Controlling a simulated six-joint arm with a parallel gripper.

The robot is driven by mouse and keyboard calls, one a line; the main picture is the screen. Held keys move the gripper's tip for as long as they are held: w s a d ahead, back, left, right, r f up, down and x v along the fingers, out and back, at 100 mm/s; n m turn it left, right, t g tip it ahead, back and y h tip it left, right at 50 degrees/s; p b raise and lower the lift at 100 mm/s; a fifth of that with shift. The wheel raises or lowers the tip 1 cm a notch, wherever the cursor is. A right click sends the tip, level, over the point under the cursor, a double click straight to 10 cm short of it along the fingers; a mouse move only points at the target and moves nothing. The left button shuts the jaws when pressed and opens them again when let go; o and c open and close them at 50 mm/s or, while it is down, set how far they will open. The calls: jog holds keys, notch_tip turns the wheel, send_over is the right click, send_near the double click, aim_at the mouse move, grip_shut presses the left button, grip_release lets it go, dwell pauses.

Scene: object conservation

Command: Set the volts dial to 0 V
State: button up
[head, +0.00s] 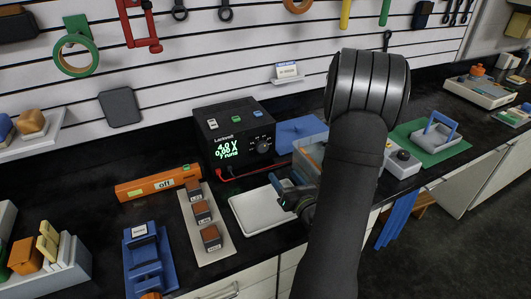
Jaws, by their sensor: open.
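The black power supply box (212,155) stands at the back of the bench. Its lit green display (227,149) seems to read 4.0 on the top line and 0.00 below it. A round dark dial (263,147) sits on its front face, right of the display; its pointer is too small to read. My gripper (280,190) is open and empty over a pale tray, in front of the box and apart from the dial. My arm hides part of the gripper and the bench behind it.
Red and black leads run from the box's front. The pale tray (250,215) lies before it. An orange bar marked "off" (150,186), a strip with several brown blocks (205,250) and a blue fixture (140,262) are to the left.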

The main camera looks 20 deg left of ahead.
aim_at(263, 149)
jog(key=x, duration=1.4)
jog(key=c, duration=1)
